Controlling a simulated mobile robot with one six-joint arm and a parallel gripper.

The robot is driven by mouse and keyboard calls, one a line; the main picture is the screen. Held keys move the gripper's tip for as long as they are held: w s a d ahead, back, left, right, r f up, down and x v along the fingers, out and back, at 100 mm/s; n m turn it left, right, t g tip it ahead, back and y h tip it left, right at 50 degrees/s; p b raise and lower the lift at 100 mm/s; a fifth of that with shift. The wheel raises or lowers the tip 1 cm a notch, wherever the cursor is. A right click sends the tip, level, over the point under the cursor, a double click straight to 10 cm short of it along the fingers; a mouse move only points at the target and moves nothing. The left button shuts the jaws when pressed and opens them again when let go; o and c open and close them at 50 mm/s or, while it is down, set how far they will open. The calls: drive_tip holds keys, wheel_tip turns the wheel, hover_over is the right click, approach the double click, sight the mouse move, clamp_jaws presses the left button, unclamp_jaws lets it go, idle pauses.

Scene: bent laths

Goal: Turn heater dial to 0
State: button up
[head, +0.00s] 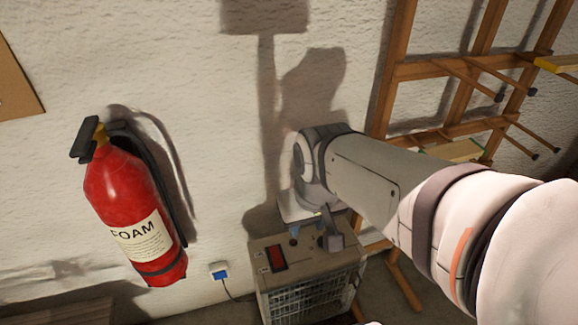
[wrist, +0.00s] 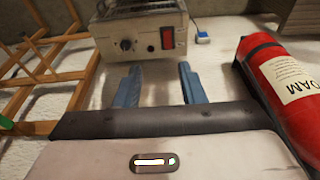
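The heater (head: 310,288) is a grey box with a wire grille, standing on the floor by the wall. In the wrist view its panel (wrist: 143,57) shows at the top. The round dial (wrist: 125,44) sits left on that panel; its numbers are too small to read. In the head view the dial cannot be made out clearly near my gripper. My gripper (wrist: 160,68) is open and empty, its two blue fingers spread and pointing toward the panel, apart from the dial. In the head view my gripper (head: 330,232) is over the heater's panel, partly hidden by my wrist.
A red switch (wrist: 167,37) and a small dark knob (wrist: 150,48) share the panel. A red foam extinguisher (head: 130,215) hangs on the wall at left. A blue-and-white socket (head: 219,271) with a cable is beside the heater. A wooden rack (head: 400,70) stands at right.

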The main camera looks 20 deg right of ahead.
drive_tip(key=shift+o, duration=1.4)
drive_tip(key=shift+w+d+f+b, duration=0.15)
drive_tip(key=shift+w+f+b, duration=0.05)
drive_tip(key=shift+f+b, duration=0.25)
drive_tip(key=shift+o, duration=1.1)
drive_tip(key=w+d+f+m+b, duration=0.2)
drive_tip(key=w+f+m+b, duration=0.1)
drive_tip(key=w+f+b, duration=0.2)
drive_tip(key=w+d+f+m+g+b, duration=0.1)
drive_tip(key=w+d+f+m+b, duration=0.2)
drive_tip(key=f+b, duration=0.5)
drive_tip(key=shift+w+d+m, duration=0.15)
drive_tip(key=shift+w+m, duration=0.35)
drive_tip(key=shift+w, duration=0.35)
drive_tip(key=w+d+f+m+b, duration=0.2)
drive_tip(key=w+d+f+b, duration=0.1)
drive_tip(key=f+b, duration=0.1)
drive_tip(key=w+d+f+m+g+b, duration=0.1)
drive_tip(key=w+d+f+m+b, duration=0.2)
drive_tip(key=f, duration=0.4)
drive_tip(key=w+d+f+m+b, duration=0.2)
drive_tip(key=w+d+f+b, duration=0.1)
drive_tip(key=f+b, duration=0.2)
drive_tip(key=shift+w+f+m+g, duration=0.25)
drive_tip(key=shift+f+m+g, duration=0.05)
drive_tip(key=shift+f, duration=0.05)
drive_tip(key=shift+f+b, duration=0.4)
wheel_tip(320, 180, down, 7)
drive_tip(key=shift+r+b, duration=0.1)
drive_tip(key=shift+b, duration=1.15)
